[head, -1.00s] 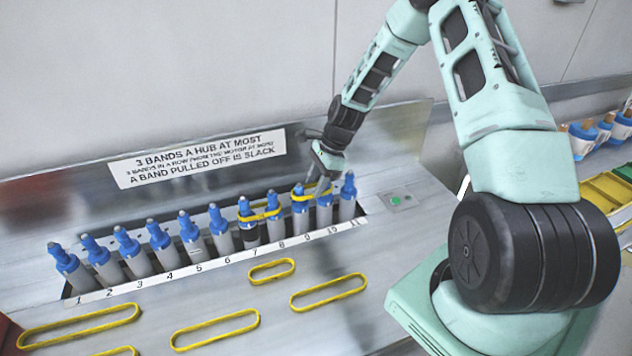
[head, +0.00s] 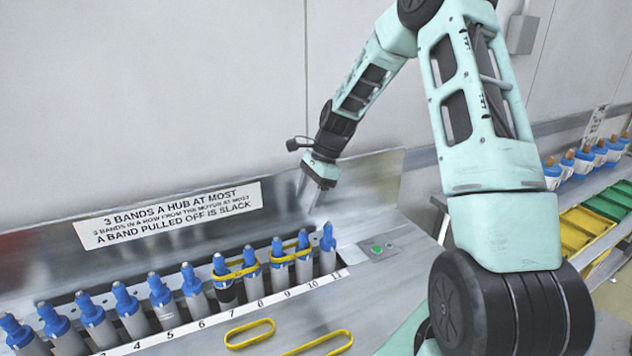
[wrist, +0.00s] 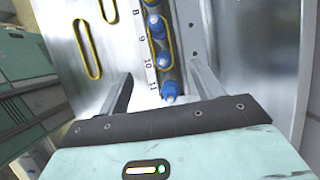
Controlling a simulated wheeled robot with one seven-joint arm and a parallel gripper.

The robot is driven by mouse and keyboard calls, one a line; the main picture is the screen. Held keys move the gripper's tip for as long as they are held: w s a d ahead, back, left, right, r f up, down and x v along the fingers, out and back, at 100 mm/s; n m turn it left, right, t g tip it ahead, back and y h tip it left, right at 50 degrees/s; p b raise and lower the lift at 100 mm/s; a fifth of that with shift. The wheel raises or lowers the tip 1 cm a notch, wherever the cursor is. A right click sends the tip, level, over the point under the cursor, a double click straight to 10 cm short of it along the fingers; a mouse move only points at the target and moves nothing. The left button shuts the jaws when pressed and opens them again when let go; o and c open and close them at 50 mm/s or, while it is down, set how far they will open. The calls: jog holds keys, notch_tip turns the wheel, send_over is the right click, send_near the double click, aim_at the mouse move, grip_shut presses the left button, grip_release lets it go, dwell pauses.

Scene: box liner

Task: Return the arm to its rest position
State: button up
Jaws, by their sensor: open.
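My gripper (head: 316,202) is raised above the right end of the hub row, near the slanted metal back panel. In the wrist view its two fingers (wrist: 160,72) are spread with nothing held between them. Blue-topped hubs stand upright in a numbered row. One yellow band (head: 240,270) loops around the dark hub 7 (head: 226,284) and hub 8. Another yellow band (head: 291,256) loops around hubs 9 and 10, and it also shows in the wrist view (wrist: 172,45). Hub 11 (head: 328,250) has no band and is the hub nearest below my gripper.
Loose yellow bands (head: 250,333) lie on the metal bench in front of the row. A sign (head: 170,213) is on the back panel. A plate with a green button (head: 377,249) is right of the row. Yellow bins (head: 585,232) and more blue-topped parts stand far right.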

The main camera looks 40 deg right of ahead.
jog(key=v, duration=0.6)
jog(key=shift+b, duration=0.3)
jog(key=s+a+r+n+g+h, duration=0.1)
jog(key=s+a+n, duration=0.2)
jog(key=a+n, duration=0.35)
jog(key=s+a+n, duration=0.3)
jog(key=a, duration=0.7)
jog(key=s+a+r+n+g+h, duration=0.1)
jog(key=s+a+n, duration=0.25)
jog(key=a, duration=0.45)
jog(key=s+a+n+h, duration=0.1)
jog(key=s+a+n, duration=0.3)
jog(key=s+n, duration=0.4)
jog(key=s+a+n, duration=0.5)
jog(key=s+n, duration=0.3)
jog(key=s, duration=0.3)
jog(key=shift+a+f+t+h, duration=0.15)
jog(key=shift+f+t+h, duration=0.15)
jog(key=shift+t+h, duration=0.1)
